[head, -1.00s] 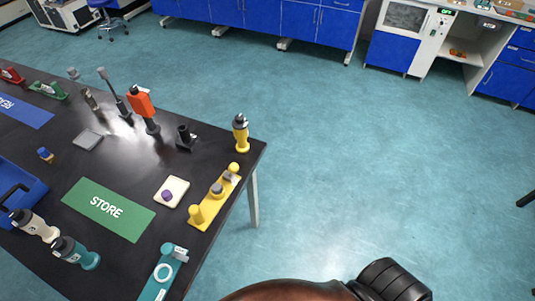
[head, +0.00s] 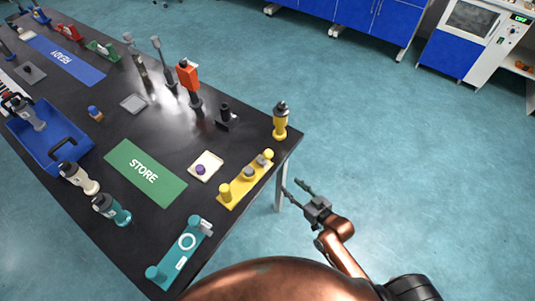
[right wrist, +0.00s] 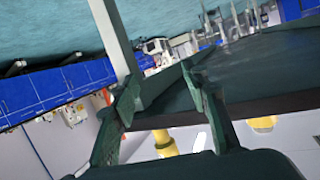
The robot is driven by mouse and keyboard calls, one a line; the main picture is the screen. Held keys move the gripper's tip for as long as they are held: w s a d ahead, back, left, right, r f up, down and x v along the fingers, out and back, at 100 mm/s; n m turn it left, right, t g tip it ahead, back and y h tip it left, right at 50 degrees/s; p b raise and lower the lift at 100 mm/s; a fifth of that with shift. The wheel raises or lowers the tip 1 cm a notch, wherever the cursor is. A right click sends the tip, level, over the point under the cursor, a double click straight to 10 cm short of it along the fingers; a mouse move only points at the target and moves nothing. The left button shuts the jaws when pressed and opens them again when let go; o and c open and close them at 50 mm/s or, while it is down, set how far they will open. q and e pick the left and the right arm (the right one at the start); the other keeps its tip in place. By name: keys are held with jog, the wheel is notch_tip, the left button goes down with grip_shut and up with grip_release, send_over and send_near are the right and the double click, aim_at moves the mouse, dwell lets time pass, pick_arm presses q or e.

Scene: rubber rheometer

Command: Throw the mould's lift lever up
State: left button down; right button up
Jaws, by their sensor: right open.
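My right gripper (head: 292,187) is open and empty, just off the right edge of the black table, beside the yellow fixture. In the right wrist view its two spread fingers (right wrist: 160,92) have nothing between them, with the table edge behind. A yellow fixture (head: 237,190) with upright knobs lies near the table's right edge. A teal fixture (head: 178,258) lies at the near corner. Grey upright levers (head: 157,45) stand farther back beside a red-orange-topped post (head: 188,75). I cannot tell which part is the mould's lift lever. My left gripper is not in view.
A yellow bottle-like piece (head: 280,124) stands at the table's right corner. A cream pad (head: 206,166), a green STORE mat (head: 136,158) and a blue tray (head: 75,155) are on the table (head: 240,140). Open floor (head: 400,150) lies to the right.

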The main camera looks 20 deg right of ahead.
aim_at(267, 155)
jog(key=a+r+n+t+y, duration=0.1)
jog(key=a+r+y, duration=0.15)
jog(key=r, duration=0.65)
jog(key=a+r+n+t+y, duration=0.1)
jog(key=a+r, duration=0.2)
jog(key=r, duration=0.6)
jog(key=x, duration=0.6)
jog(key=shift+r, duration=0.3)
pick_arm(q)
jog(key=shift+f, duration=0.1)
pick_arm(e)
jog(key=shift+w+a, duration=0.3)
jog(key=shift+w, duration=0.15)
jog(key=shift+c, duration=0.7)
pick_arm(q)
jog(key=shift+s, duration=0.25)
pick_arm(e)
grip_shut()
